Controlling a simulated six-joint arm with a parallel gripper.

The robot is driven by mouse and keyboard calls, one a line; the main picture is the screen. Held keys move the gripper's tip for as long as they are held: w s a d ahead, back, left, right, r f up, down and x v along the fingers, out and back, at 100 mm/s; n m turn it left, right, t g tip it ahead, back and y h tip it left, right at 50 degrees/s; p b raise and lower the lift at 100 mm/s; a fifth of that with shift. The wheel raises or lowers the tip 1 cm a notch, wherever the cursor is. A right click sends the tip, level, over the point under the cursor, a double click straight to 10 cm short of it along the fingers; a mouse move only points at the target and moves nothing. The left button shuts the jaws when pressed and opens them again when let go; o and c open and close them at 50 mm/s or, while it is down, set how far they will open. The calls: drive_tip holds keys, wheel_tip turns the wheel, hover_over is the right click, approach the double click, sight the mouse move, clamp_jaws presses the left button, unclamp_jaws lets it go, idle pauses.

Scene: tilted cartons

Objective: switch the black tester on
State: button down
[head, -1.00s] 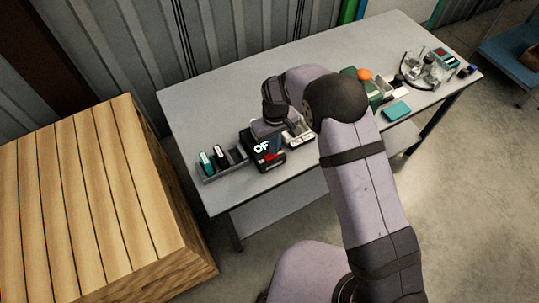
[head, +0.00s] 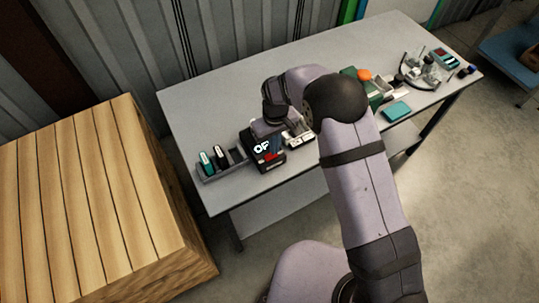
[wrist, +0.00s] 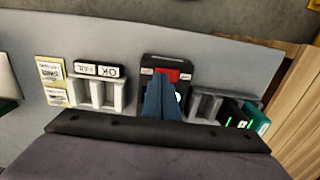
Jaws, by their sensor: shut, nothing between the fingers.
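The black tester (head: 272,166) stands near the front left of the grey table. Its panel shows the white letters "OF", partly covered by my gripper. In the wrist view the tester (wrist: 190,62) is at the centre, with a red switch (wrist: 173,75) on its upper face. My gripper (wrist: 161,78) is shut and empty; its blue fingers point at the tester, with their tips over the red switch's edge. I cannot tell if they touch it. In the head view my gripper (head: 277,145) is over the tester. The fingers hide the tester's middle.
A grey divided tray (head: 209,177) with teal and black devices stands close on the tester's left. Another grey tray with "OK" and "FAIL" labelled blocks (wrist: 108,71) is on its other side. Boxes and a glass tray (head: 407,80) lie farther right. The table's back left is clear.

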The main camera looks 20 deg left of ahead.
drive_tip(key=shift+f+b, duration=0.55)
drive_tip(key=shift+f, duration=0.25)
idle(0.9)
drive_tip(key=shift+r, duration=0.1)
wheel_tip(320, 180, up, 7)
drive_tip(key=p, duration=0.5)
idle(0.4)
idle(0.4)
drive_tip(key=s+d+f+m+g+h, duration=0.2)
drive_tip(key=s+d+f+g, duration=0.1)
drive_tip(key=s+d, duration=0.95)
drive_tip(key=s+d+r+m+y, duration=0.1)
drive_tip(key=s+d+r+m, duration=0.2)
drive_tip(key=s+d+r, duration=0.7)
drive_tip(key=w+d+r+m+t+y, duration=0.1)
drive_tip(key=w+d+r+m+t, duration=0.2)
drive_tip(key=w+d+r+m, duration=0.1)
drive_tip(key=shift+d+r, duration=0.8)
drive_tip(key=shift+d, duration=0.2)
